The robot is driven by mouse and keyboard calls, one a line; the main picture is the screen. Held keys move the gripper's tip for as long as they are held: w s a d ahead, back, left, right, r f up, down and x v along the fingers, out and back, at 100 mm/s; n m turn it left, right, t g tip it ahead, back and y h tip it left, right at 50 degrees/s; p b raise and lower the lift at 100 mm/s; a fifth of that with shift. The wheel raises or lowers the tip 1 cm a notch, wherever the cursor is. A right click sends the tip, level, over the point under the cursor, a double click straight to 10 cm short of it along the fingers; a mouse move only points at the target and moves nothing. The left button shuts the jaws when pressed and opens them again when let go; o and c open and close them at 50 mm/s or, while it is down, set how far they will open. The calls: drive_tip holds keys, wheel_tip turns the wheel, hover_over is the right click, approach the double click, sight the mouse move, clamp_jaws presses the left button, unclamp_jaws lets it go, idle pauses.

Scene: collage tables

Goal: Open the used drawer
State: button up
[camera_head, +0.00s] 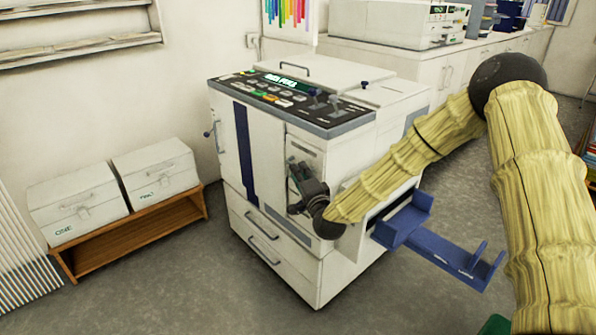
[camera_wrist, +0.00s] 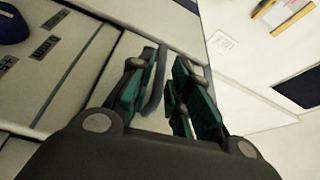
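A white copier-like machine (camera_head: 262,150) stands in the middle of the head view. Its lower front has two stacked drawers with bar handles, an upper drawer handle (camera_head: 261,226) and a lower drawer handle (camera_head: 262,250). No readable label shows which one is the used drawer. My gripper (camera_head: 300,182) is at the narrow right front panel (camera_head: 306,150), above those drawers, and hides part of that panel. In the wrist view, my gripper (camera_wrist: 160,95) has its green-padded fingers apart. A grey curved handle (camera_wrist: 155,85) lies between them, nearer the left finger; contact is unclear.
A blue tray (camera_head: 445,250) juts from the machine's right side, below my arm. Two white boxes, one (camera_head: 75,200) and another (camera_head: 155,172), sit on a low wooden bench (camera_head: 135,235) at left. The grey floor (camera_head: 180,295) in front is clear.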

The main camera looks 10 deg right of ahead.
drive_tip(key=shift+w+a, duration=0.15)
drive_tip(key=shift+w, duration=0.75)
clamp_jaws()
drive_tip(key=s+a+b, duration=0.1)
drive_tip(key=s+a, duration=0.4)
drive_tip(key=a, duration=0.5)
drive_tip(key=s+a, duration=0.6)
drive_tip(key=a, duration=0.3)
drive_tip(key=shift+s+a+b, duration=0.25)
drive_tip(key=shift+a+b, duration=0.15)
unclamp_jaws()
